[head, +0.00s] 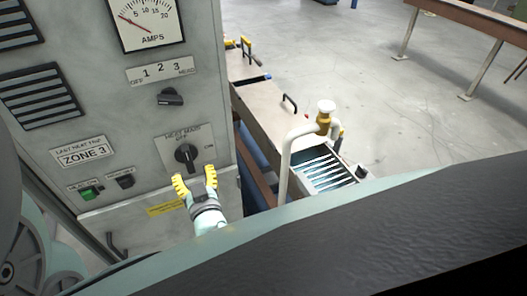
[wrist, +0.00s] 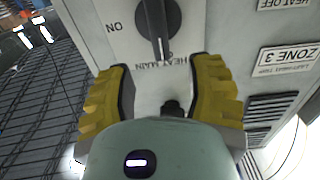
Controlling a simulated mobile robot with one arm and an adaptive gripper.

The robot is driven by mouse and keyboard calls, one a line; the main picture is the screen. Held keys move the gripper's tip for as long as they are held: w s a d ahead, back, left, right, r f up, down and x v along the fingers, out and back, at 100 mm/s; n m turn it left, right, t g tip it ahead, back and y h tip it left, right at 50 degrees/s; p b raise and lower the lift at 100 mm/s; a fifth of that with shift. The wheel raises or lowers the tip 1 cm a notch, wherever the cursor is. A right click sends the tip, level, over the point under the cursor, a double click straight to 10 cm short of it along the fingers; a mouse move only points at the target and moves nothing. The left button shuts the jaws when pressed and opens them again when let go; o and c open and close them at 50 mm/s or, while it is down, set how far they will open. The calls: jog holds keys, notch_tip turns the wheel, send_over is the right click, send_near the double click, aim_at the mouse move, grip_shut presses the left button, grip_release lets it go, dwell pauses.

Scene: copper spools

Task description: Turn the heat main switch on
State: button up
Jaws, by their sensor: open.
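My gripper (head: 196,177) is open and empty, with yellow ribbed fingers just below the knob in the head view. In the wrist view the fingers (wrist: 162,75) spread to either side below the knob, apart from it.
A 1-2-3 selector (head: 170,97) and an amps gauge (head: 148,22) sit above the switch. A green button (head: 89,193) is at lower left.

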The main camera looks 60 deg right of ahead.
aim_at(188, 158)
jog(key=b+x, duration=0.1)
jog(key=x, duration=0.7)
jog(key=shift+w+d, duration=0.1)
jog(key=shift+w, duration=0.3)
jog(key=shift+o, duration=0.2)
grip_shut()
